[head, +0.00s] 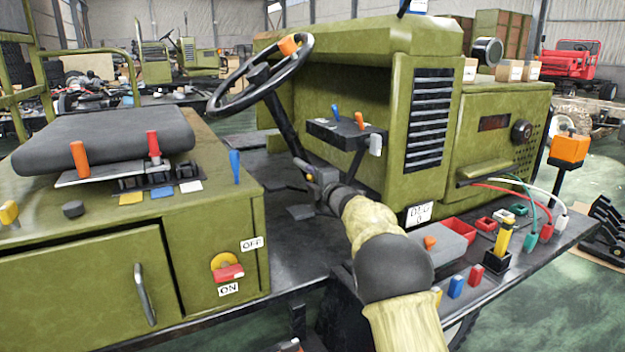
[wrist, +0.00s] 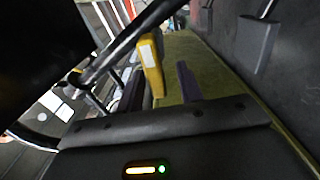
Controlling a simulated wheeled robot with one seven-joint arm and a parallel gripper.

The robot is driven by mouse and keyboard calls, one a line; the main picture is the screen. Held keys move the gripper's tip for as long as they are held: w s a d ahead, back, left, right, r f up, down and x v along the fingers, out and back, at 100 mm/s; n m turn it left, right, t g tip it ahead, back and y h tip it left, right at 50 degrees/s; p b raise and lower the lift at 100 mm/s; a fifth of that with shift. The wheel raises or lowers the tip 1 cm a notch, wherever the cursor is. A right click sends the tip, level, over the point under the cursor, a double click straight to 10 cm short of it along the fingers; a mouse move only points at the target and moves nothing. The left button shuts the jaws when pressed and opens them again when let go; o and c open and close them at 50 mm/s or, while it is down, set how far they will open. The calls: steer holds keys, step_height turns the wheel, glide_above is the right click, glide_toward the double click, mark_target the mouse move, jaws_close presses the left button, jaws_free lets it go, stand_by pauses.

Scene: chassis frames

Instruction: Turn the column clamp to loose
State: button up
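The steering column (head: 283,125) slants down from the black steering wheel (head: 223,98) between the seat box and the dash. A yellow lever with a white label (wrist: 151,66), which looks like the column clamp's handle, stands beside the dark column in the wrist view. My gripper (head: 311,178) is at the lower column, and my arm hides part of that area in the head view. In the wrist view, my gripper's two dark fingers (wrist: 159,90) are apart. The lever shows between them, closer to the left finger; I cannot tell whether they touch. Loose and tight marks are not readable.
A small panel with blue and orange levers (head: 345,130) juts out above my gripper. The olive hood and dash (head: 385,178) stand to the right. The seat (head: 105,143) and its box are to the left. Sockets and cables (head: 530,228) lie on the right ledge.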

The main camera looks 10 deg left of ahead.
steer(key=shift+s, duration=0.1)
steer(key=b+v, duration=0.1)
steer(key=v, duration=1.6)
steer(key=shift+d, duration=0.2)
